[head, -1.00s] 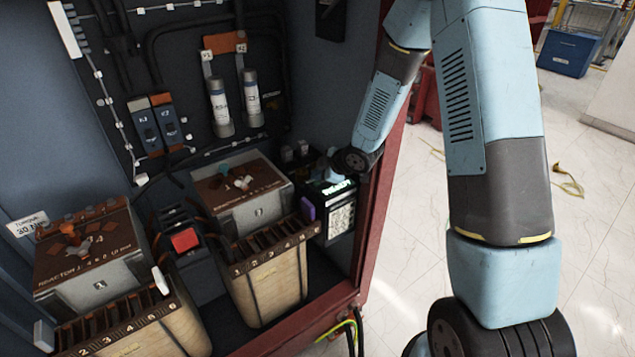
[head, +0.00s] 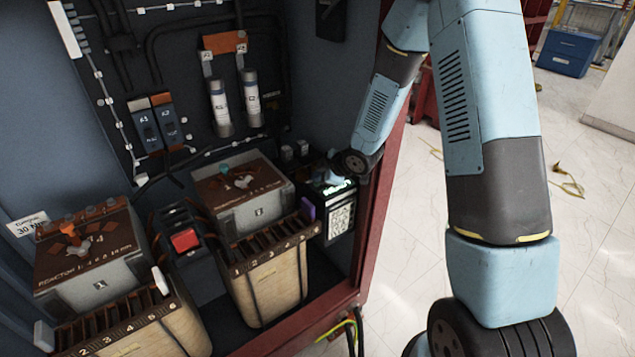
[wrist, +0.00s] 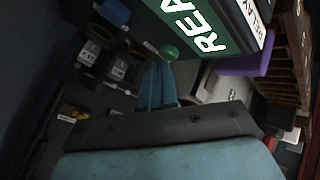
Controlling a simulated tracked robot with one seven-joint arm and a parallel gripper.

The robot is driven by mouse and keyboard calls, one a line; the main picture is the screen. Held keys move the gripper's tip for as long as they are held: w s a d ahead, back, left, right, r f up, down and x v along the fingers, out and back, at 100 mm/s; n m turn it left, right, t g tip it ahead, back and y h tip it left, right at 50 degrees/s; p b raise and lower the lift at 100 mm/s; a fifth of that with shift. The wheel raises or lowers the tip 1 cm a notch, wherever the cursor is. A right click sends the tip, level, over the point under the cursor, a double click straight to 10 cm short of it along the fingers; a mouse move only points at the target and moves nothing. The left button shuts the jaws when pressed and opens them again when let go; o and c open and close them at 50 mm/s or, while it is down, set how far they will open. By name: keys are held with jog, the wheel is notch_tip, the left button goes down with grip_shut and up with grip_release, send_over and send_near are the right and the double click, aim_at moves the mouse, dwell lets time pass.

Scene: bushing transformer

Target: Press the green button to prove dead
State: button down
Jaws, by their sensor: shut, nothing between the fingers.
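The green button (wrist: 168,52) shows in the wrist view as a round green cap beside the lit display (wrist: 205,28), whose visible letters read "REA". My gripper (wrist: 160,66) is shut and empty, with its blue fingertips right by the button. I cannot tell whether they touch it. In the head view, the black tester box (head: 341,218) with the display stands at the right inside the cabinet. My gripper (head: 334,179) reaches over its top, and my wrist hides part of it. The button cannot be made out there.
A purple block (head: 308,214) sits at the tester's left side. Numbered wooden bins (head: 270,290), a reactor box (head: 240,205) and a red button (head: 185,240) lie further left. The red cabinet edge (head: 375,230) runs close on the right.

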aim_at(319, 186)
dwell(0.7)
jog(key=shift+r, duration=0.75)
jog(key=shift+r, duration=0.1)
notch_tip(319, 186, up, 5)
jog(key=shift+f, duration=0.1)
dwell(0.9)
